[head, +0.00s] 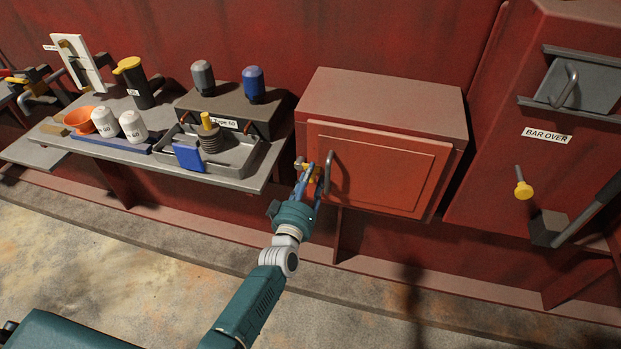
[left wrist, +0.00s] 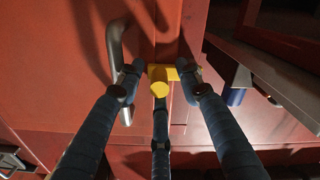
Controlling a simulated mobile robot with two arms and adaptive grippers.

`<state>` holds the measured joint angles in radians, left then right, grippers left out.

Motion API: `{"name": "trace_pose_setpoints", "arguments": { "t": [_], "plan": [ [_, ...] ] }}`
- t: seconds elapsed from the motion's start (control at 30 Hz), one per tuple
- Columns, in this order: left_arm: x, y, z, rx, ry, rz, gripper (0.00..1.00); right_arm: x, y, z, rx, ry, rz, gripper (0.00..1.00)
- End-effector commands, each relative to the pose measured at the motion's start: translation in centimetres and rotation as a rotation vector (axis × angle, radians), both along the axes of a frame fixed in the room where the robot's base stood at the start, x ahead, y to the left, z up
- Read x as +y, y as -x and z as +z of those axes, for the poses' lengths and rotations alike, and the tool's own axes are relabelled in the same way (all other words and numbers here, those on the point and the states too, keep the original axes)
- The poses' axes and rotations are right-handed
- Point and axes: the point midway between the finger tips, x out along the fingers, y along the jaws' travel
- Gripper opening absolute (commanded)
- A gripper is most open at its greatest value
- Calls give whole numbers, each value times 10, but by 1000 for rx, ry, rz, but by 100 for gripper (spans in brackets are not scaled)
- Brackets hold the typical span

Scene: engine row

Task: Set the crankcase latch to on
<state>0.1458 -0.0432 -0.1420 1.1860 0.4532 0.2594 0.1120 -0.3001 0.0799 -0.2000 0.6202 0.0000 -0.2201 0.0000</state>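The crankcase latch (left wrist: 159,88), a small yellow piece with a round knob, sits at the handle-side edge of the red crankcase door (head: 385,168). A curved grey door handle (head: 329,173) is beside it. In the head view my left gripper (head: 312,180) is at the door's left edge and partly covers the latch. In the left wrist view my left gripper (left wrist: 161,76) has its blue fingers parted around the yellow latch, with a narrow gap at the left finger. Contact at the right fingertip is unclear. The door looks closed. My right gripper is in neither view.
A grey shelf (head: 120,160) to the left holds white cups, an orange funnel, a black jug and a tray (head: 240,168). At the right are a BAR OVER label (head: 546,135), a yellow knob (head: 523,190) and a dark lever. The floor in front is clear.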

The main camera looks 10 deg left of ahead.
Motion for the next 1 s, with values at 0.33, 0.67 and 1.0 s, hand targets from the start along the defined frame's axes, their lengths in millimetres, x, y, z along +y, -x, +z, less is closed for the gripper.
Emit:
{"name": "trace_pose_setpoints", "arguments": {
  "t": [0.33,0.67,1.0],
  "plan": [
    [1,30,-1,1,1,1,36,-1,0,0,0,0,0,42],
    [4,98,0,1,0,0,36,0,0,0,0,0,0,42],
    [4,120,0,0,-1,0,36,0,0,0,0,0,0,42]
  ]
}}
